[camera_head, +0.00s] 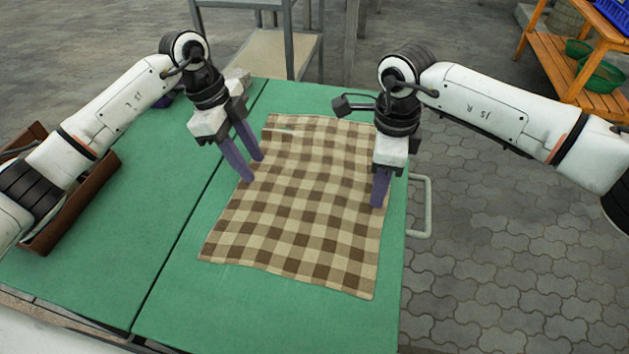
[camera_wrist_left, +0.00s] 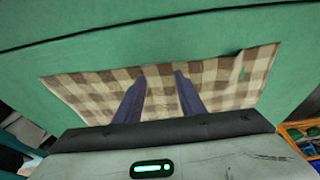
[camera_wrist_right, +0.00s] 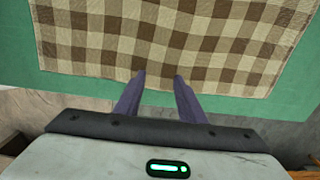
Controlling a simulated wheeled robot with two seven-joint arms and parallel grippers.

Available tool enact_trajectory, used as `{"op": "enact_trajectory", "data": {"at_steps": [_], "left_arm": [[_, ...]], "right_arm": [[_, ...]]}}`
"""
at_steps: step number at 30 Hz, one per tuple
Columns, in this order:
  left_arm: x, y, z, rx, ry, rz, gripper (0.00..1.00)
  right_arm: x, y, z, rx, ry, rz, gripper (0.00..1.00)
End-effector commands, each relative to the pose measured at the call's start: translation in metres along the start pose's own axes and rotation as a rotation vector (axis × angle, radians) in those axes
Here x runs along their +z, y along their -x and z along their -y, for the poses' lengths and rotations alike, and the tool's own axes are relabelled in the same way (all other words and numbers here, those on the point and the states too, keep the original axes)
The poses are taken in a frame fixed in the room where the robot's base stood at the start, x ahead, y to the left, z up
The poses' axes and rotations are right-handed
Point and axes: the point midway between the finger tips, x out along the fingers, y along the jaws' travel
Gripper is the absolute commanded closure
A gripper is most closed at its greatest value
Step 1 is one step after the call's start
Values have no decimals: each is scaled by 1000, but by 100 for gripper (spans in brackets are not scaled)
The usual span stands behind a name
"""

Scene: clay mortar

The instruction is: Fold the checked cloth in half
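The brown-and-cream checked cloth (camera_head: 295,215) lies spread flat on the green table top (camera_head: 170,250). It also shows in the left wrist view (camera_wrist_left: 215,85) and the right wrist view (camera_wrist_right: 170,40). My left gripper (camera_head: 253,170) is at the cloth's left edge, fingers apart with nothing seen between them. In the left wrist view its fingers (camera_wrist_left: 160,75) reach over the cloth's edge. My right gripper (camera_head: 378,203) is at the cloth's right edge. In the right wrist view its fingers (camera_wrist_right: 160,75) are apart at that edge. Whether either gripper touches the cloth is unclear.
A brown wooden tray (camera_head: 75,205) sits at the table's left side, partly behind my left arm. A metal handle (camera_head: 425,205) sticks out at the right edge. An orange shelf (camera_head: 565,75) with green bowls stands back right. The table in front of the cloth is clear.

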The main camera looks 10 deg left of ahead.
Motion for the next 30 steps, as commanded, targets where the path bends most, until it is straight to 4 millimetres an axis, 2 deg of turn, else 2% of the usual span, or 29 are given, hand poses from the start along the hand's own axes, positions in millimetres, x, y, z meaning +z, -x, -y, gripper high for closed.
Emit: {"op": "enact_trajectory", "data": {"at_steps": [21,30], "left_arm": [[1,-3,0,1,0,0,64],[1,-3,0,1,0,0,89]], "right_arm": [[0,-8,0,1,0,1,64],[0,-8,0,1,0,0,89]]}}
